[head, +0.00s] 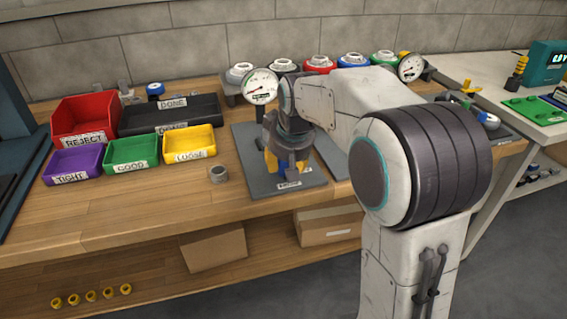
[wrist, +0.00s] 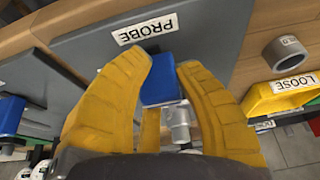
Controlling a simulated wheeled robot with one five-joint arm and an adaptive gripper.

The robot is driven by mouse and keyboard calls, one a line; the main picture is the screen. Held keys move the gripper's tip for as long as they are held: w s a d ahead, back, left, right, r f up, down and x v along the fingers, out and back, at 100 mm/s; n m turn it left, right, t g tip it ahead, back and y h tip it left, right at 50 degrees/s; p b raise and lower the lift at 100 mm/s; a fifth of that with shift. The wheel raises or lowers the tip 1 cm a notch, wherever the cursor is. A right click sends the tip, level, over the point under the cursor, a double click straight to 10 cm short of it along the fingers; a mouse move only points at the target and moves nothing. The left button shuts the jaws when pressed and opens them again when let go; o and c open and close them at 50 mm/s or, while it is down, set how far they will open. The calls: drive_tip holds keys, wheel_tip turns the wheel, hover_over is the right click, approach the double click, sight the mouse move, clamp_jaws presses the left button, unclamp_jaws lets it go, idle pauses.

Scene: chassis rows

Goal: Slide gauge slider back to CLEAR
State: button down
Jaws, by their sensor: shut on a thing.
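The gauge slider is a blue block (wrist: 160,80), seen between the yellow fingertips of my gripper (wrist: 163,66) in the wrist view. My gripper is shut on it. In the head view my gripper (head: 285,165) is low over a dark grey gauge plate (head: 250,167), with a little blue showing between the fingers. A white PROBE label (wrist: 152,27) lies on the plate just beyond the fingertips in the wrist view. A round dial (head: 261,85) stands behind my gripper. I cannot read a CLEAR label; part of the plate is hidden by the fingers.
A grey ring (head: 218,174) sits on the bench left of the plate. Yellow LOOSE (head: 189,143), green GOOD (head: 132,153), purple TIGHT (head: 73,163) and red REJECT (head: 86,117) bins stand further left. Another dial (head: 411,67) stands behind my arm. The bench front left is clear.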

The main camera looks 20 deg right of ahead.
drive_tip(key=shift+s, duration=0.1)
drive_tip(key=c, duration=0.8)
unclamp_jaws()
drive_tip(key=shift+c, duration=0.2)
drive_tip(key=v, duration=1.2)
drive_tip(key=shift+r, duration=0.1)
